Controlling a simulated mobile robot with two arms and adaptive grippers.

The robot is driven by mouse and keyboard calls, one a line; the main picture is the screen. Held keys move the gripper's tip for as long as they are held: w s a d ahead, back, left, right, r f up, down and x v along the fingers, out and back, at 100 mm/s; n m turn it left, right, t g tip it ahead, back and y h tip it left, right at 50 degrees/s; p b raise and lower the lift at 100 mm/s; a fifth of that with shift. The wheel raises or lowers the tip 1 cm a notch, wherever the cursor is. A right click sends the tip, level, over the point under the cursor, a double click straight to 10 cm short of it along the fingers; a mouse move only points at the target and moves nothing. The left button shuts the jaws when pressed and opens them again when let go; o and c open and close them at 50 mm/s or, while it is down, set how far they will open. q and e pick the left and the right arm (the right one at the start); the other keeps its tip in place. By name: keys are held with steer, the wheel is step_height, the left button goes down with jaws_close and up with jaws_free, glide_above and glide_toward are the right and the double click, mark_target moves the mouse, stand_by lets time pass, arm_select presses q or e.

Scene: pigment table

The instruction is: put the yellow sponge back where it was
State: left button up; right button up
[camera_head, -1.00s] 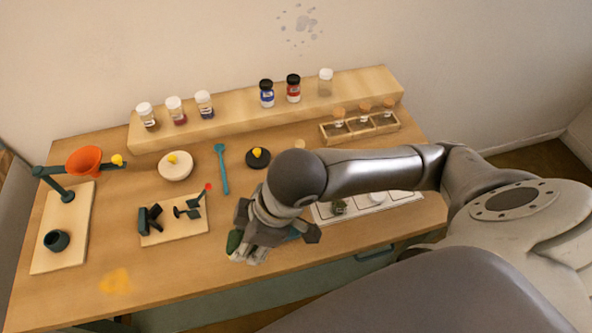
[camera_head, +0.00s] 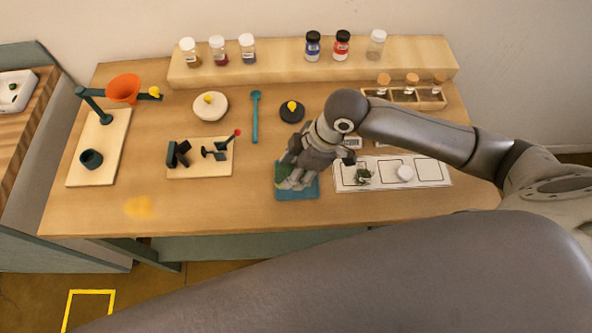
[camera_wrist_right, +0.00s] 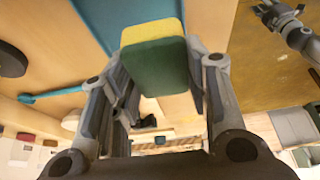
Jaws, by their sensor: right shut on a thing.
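The yellow sponge (camera_wrist_right: 155,35), a block with a yellow layer and a dark green layer, is between the fingers of my right gripper (camera_wrist_right: 158,85). The gripper is shut on it. The mat also shows behind the sponge in the wrist view (camera_wrist_right: 125,14). I cannot tell whether the sponge touches the mat. A grey jointed part at the wrist view's upper right seems to be my left gripper (camera_wrist_right: 285,22); its jaws are unclear.
A white marked card (camera_head: 432,172) with a small plant-like item (camera_head: 363,174) and a white disc (camera_head: 405,173) lies right of the mat. A board with dark tools (camera_head: 200,158) lies left. A yellow stain (camera_head: 138,207) marks the table's left front. Jars stand on the back shelf (camera_head: 280,72).

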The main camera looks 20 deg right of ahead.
steer(key=shift+w+d+f, duration=0.2)
steer(key=shift+w+f, duration=0.25)
steer(key=shift+f, duration=0.15)
steer(key=f, duration=0.1)
steer(key=f+p, duration=0.1)
steer(key=shift+w+d+f, duration=0.15)
steer(key=shift+d+f, duration=0.05)
steer(key=shift+f, duration=0.65)
steer(key=shift+f, duration=0.1)
steer(key=o, duration=0.6)
steer(key=b+v, duration=0.1)
steer(key=v, duration=1.1)
